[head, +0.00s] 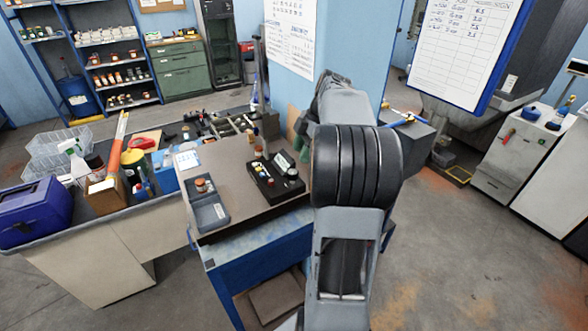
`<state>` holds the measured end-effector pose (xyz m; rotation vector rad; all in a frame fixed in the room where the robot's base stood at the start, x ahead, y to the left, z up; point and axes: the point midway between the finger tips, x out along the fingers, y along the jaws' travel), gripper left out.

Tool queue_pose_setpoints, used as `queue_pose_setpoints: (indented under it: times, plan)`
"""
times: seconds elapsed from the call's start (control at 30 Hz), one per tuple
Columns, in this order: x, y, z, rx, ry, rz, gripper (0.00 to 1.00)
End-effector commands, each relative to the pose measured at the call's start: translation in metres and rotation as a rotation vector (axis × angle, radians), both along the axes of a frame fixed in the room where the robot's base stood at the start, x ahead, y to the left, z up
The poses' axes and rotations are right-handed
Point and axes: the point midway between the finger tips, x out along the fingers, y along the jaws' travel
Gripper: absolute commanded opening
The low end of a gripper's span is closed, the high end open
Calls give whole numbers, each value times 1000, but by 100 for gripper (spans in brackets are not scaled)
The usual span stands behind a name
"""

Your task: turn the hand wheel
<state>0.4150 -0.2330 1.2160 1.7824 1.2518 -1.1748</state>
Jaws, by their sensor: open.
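I cannot make out a hand wheel for certain. A small fitting with blue and orange parts (402,118) shows just right of my arm, on or in front of a dark grey box (412,137); it is too small to tell its shape. My arm rises through the middle of the head view, its thick ribbed joint in front and a grey link reaching away behind it. My gripper is hidden behind these links, so its place relative to any wheel does not show.
A blue bench with a brown top (228,158) stands left of my arm, bearing a black tray (270,185) and a grey scale-like device (208,212). A cluttered counter with a blue toolbox (36,210) is farther left. Floor is open at right, before white cabinets (515,155).

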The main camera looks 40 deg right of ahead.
Motion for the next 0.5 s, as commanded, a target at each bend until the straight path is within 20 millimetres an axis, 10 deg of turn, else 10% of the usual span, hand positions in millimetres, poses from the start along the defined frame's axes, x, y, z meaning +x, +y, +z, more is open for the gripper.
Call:
queue_pose_setpoints:
  times: [0.5]
  plan:
    - [10, 24, -61, 0, 1, -1, 47]
